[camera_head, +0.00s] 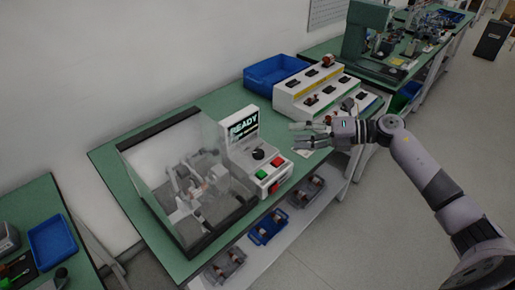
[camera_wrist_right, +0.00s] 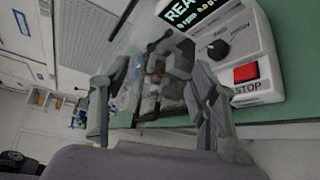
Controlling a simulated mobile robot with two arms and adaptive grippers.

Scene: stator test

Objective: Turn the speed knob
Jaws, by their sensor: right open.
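The speed knob (camera_head: 258,154) is a small black dial on the sloped face of a white control box (camera_head: 240,160). A screen (camera_head: 244,125) reading READY sits above it, and a green button (camera_head: 261,174) and a red button (camera_head: 274,161) sit below. In the right wrist view the knob (camera_wrist_right: 218,49) is at the upper right, above the red STOP button (camera_wrist_right: 246,73). My right gripper (camera_head: 297,135) is open and empty, to the right of the control box and apart from the knob. Its two fingers (camera_wrist_right: 155,105) show in the wrist view. My left gripper is not in view.
A clear-covered test enclosure (camera_head: 150,160) stands left of the control box. A blue bin (camera_head: 262,76) and a white stepped rack (camera_head: 288,103) with parts stand behind on the green table (camera_head: 105,160). Trays of parts (camera_head: 268,228) sit on the lower shelf.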

